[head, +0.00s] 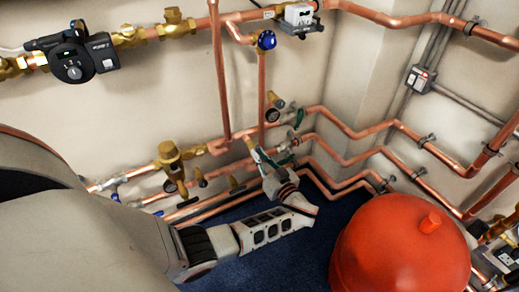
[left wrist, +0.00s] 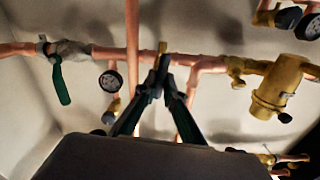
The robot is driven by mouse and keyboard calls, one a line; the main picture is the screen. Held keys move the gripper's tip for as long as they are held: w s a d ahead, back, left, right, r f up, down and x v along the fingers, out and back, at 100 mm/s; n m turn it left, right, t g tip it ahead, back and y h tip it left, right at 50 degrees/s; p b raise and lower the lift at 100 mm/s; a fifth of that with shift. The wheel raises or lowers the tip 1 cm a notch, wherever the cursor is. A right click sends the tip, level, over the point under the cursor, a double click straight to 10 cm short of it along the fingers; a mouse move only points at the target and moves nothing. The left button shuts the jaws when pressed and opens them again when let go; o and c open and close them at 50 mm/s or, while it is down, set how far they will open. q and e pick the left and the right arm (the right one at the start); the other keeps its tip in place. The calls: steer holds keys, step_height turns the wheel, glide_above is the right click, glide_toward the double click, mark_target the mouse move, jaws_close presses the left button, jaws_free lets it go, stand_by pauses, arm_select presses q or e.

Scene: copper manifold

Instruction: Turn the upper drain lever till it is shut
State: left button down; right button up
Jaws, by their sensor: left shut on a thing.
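My left gripper (head: 259,154) reaches up to the upper copper pipe run on the wall. In the left wrist view, its two dark fingers (left wrist: 162,72) come together at the pipe. They are shut on what I take to be the upper drain lever; a small brass piece (left wrist: 163,47) shows just beyond the fingertips. The fingers hide most of the lever, so I cannot tell its angle. My right gripper is in neither view.
A green-handled valve (left wrist: 62,82) and a round gauge (left wrist: 110,81) sit close beside the fingers. A brass valve body (head: 169,155) stands to the left in the head view. A large red tank (head: 400,250) fills the lower right. Lower pipes run beneath the gripper.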

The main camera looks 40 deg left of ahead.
arm_select(q)
steer(key=shift+w+d+f+m+b, duration=0.15)
steer(key=shift+m+b, duration=1)
steer(key=shift+m, duration=3.1)
steer(key=shift+w+a+f+m+b, duration=0.15)
steer(key=shift+m+b, duration=1)
steer(key=shift+m, duration=3.1)
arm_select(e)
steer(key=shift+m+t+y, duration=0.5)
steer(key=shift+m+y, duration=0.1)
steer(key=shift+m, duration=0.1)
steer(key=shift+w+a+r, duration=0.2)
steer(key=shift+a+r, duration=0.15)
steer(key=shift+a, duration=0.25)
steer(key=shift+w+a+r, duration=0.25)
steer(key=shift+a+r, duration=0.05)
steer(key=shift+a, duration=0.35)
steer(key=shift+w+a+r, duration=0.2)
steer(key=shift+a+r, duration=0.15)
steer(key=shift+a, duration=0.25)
arm_select(q)
steer(key=shift+s+d, duration=0.1)
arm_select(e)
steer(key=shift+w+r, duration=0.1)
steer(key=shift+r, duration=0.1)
